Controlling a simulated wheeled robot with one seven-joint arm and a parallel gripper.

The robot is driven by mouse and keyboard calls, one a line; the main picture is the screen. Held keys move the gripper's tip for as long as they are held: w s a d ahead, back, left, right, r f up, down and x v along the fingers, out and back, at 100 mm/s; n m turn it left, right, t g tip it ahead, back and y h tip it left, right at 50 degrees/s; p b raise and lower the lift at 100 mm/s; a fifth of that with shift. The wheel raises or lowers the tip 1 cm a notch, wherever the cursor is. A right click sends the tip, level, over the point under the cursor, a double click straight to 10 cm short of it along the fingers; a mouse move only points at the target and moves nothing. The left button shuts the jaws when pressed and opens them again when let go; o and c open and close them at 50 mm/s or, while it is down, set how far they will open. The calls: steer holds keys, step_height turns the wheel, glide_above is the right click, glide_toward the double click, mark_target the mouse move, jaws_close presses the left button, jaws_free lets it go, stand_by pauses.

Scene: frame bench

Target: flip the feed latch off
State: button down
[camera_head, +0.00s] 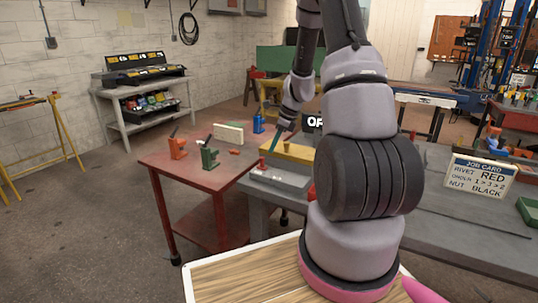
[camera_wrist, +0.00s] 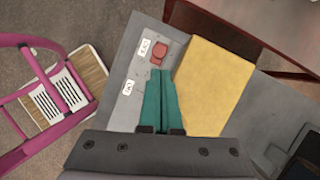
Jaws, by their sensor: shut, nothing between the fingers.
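In the head view my gripper (camera_head: 275,142) points down beside a yellow block (camera_head: 293,152), near a small red part (camera_head: 262,163) on the grey fixture (camera_head: 280,179). My arm hides part of the fixture.
The yellow block (camera_wrist: 212,85) stands close to the right of my fingers. A red table (camera_head: 180,159) with orange and green clamps stands left of the grey bench (camera_head: 450,225). A job card (camera_head: 481,175) stands right. A partly hidden sign (camera_head: 315,122) begins with "OF".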

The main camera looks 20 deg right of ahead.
steer(key=shift+v, duration=2.7)
steer(key=shift+s, duration=0.1)
